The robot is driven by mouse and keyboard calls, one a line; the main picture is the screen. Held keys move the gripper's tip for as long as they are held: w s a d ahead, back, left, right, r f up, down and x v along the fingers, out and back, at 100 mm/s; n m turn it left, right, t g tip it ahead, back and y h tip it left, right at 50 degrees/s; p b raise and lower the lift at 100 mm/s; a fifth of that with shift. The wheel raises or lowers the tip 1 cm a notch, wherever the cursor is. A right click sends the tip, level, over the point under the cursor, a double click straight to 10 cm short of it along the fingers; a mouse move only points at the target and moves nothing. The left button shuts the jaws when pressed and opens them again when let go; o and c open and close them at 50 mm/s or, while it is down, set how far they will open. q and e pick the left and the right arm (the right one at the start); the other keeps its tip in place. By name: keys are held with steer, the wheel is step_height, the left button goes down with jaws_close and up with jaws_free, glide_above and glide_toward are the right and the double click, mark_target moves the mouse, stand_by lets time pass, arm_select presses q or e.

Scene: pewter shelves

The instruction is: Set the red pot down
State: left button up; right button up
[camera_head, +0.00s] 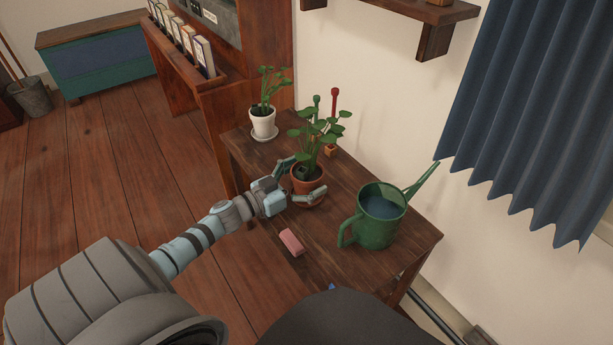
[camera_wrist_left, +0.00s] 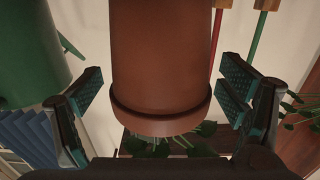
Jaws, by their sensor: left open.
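The red pot (camera_head: 303,183) is terracotta coloured, holds a leafy green plant (camera_head: 318,130), and stands upright on the wooden table (camera_head: 345,240). My left gripper (camera_head: 300,179) is open, with one finger on each side of the pot. In the left wrist view, which looks upside down, the pot (camera_wrist_left: 160,60) fills the middle between the two spread fingers, with gaps showing on both sides. The pot's base is partly hidden by the near finger in the head view. My right gripper is not in view.
A green watering can (camera_head: 376,217) stands right of the pot. A white potted plant (camera_head: 263,123) on a saucer stands behind it. A pink block (camera_head: 291,242) lies near the table's front edge. A red-handled tool (camera_head: 334,103) stands at the wall side.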

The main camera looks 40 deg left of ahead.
arm_select(q)
steer(key=shift+s+a+r, duration=0.1)
steer(key=shift+s, duration=0.2)
steer(key=p+v, duration=0.4)
steer(key=v, duration=0.7)
steer(key=shift+s, duration=0.15)
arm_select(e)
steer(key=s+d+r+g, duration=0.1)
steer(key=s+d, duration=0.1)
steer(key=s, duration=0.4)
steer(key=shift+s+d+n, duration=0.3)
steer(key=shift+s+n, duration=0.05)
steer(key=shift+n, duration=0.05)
arm_select(q)
steer(key=shift+a, duration=0.15)
